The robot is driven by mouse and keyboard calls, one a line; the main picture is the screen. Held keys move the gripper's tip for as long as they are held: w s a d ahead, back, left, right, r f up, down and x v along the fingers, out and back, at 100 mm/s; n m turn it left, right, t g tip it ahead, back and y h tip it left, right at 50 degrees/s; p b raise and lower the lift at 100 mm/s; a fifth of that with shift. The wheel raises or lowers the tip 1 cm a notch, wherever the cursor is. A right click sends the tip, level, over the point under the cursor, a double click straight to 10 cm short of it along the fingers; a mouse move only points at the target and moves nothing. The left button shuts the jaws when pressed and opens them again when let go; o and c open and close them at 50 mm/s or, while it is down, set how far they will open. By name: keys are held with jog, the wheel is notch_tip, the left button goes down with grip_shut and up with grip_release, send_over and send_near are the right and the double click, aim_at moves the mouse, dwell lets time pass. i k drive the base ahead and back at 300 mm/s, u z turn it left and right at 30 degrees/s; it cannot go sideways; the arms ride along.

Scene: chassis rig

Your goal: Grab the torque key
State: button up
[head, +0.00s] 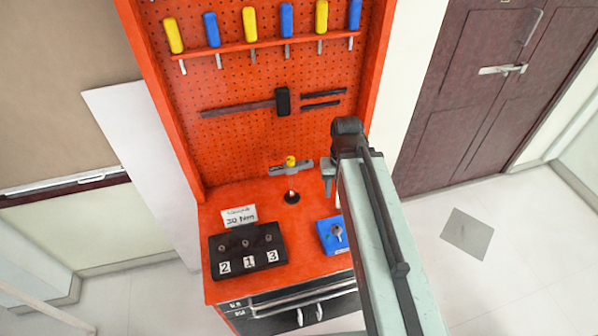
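I cannot tell for sure which item is the torque key. A small grey key-like piece (337,232) sits on a blue box (326,238) at the right of the orange bench top, partly hidden by my arm. A grey tool with a yellow knob (291,162) is at the foot of the pegboard. A small light peg stands in a dark round spot (291,197) on the bench. My gripper (328,182) points down above the bench's right side, right of the yellow-knobbed tool. Its fingers are small and seen edge-on, so their opening is unclear.
A black block (240,262) with tiles 2, 1, 3 stands front left, with a white card reading 30 Nm (239,216) behind it. Screwdrivers and a hammer (282,101) hang on the pegboard (230,140). Bare bench top lies around the dark spot.

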aim_at(275, 170)
jog(key=u, duration=0.1)
jog(key=k, duration=0.25)
jog(key=u, duration=0.2)
jog(key=i, duration=0.5)
jog(key=u, duration=0.1)
jog(key=k, duration=0.5)
jog(key=u, duration=3.75)
jog(key=k, duration=0.75)
jog(key=u, duration=0.1)
